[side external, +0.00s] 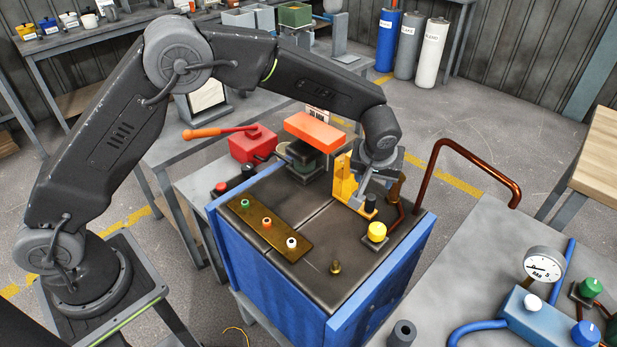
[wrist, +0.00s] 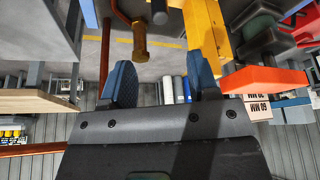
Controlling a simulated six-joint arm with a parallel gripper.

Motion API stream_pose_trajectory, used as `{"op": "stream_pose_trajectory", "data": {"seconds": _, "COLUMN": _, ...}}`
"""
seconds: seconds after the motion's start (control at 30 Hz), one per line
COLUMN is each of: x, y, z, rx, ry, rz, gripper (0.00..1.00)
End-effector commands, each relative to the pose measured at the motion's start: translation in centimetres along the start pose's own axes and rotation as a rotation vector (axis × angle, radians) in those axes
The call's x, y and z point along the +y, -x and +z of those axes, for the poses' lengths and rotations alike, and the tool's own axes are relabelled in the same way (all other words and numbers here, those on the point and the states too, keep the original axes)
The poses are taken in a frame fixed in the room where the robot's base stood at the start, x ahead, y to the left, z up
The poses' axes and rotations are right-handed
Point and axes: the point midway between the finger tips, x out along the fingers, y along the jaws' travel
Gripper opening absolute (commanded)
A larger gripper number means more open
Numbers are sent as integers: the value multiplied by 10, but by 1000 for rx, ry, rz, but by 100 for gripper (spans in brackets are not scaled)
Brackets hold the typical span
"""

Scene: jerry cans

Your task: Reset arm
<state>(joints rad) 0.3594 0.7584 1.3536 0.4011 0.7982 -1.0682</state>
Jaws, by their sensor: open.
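My gripper (side external: 372,186) is over the right part of the dark top of a blue cabinet (side external: 270,262), close to a yellow bracket (side external: 344,178). In the wrist view its two blue-grey fingers (wrist: 163,82) stand apart with nothing between them. The yellow bracket (wrist: 209,25) also shows there, close to the right finger; I cannot tell whether they touch. A copper pipe with a brass end (wrist: 139,40) appears beyond the fingers. No jerry can is clearly seen near my gripper.
An orange block (side external: 315,131) and a red box with an orange lever (side external: 252,143) are behind the gripper. A brass plate with buttons (side external: 266,232) and a yellow knob (side external: 377,232) are on the cabinet. A bent copper pipe (side external: 467,146) rises at right. Gas cylinders (side external: 432,52) stand behind.

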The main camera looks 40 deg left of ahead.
Motion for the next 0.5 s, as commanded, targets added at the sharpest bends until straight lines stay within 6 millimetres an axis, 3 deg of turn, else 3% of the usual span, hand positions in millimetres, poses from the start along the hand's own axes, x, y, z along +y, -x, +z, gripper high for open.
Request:
{"op": "stream_pose_trajectory", "data": {"seconds": 0.23, "x": -59, "y": 87, "z": -18, "rx": 2, "ry": -60, "rz": 37, "gripper": 55}}
{"op": "stream_pose_trajectory", "data": {"seconds": 0.5, "x": -144, "y": 178, "z": 3, "rx": 10, "ry": -163, "rz": 88, "gripper": 55}}
